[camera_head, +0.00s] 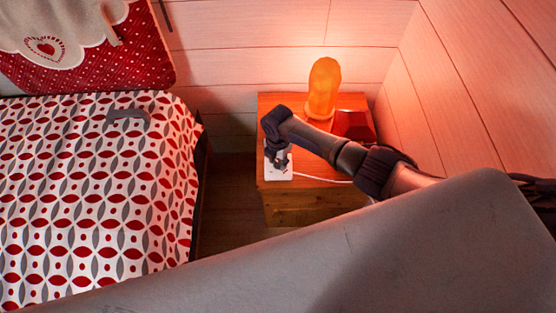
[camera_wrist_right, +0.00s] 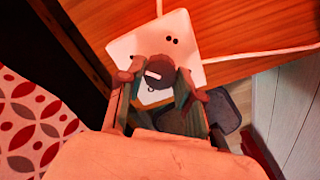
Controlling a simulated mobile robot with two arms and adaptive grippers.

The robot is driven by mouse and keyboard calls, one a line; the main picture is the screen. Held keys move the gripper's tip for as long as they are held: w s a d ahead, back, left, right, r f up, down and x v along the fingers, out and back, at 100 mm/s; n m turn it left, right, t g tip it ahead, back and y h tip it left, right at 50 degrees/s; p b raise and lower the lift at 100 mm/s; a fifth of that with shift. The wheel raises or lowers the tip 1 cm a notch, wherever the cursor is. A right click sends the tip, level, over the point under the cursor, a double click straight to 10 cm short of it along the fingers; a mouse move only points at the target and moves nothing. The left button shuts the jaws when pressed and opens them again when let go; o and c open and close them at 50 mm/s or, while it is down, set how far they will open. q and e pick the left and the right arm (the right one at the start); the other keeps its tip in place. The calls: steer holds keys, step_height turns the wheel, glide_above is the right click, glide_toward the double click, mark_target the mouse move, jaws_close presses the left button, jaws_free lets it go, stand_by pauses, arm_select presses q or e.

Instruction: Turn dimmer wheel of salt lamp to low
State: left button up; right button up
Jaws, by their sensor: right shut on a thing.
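The salt lamp (camera_head: 323,88) glows orange on the wooden bedside table (camera_head: 290,208). The dimmer is a white plate (camera_head: 281,176) near the table's left edge; a white cable runs from it. In the right wrist view its dark round wheel (camera_wrist_right: 160,68) sits on the white plate (camera_wrist_right: 190,28) and carries a short white mark. Two dark dots show on the plate beyond the wheel, and a small ring mark on the near side. My right gripper (camera_head: 279,160) is shut on the wheel, a finger on each side; it also shows in the right wrist view (camera_wrist_right: 157,78). My left gripper is out of view.
A red faceted object (camera_head: 354,124) stands beside the lamp, behind my right arm. A bed (camera_head: 95,200) with a patterned red, white and grey cover is at left, with a grey object (camera_head: 128,115) on it. Wood-panelled walls close the corner; a floor gap separates bed and table.

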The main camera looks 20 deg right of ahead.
mark_target(278, 162)
stand_by(0.3)
steer(key=o, duration=1.2)
steer(key=shift+c, duration=0.2)
step_height(278, 162, up, 12)
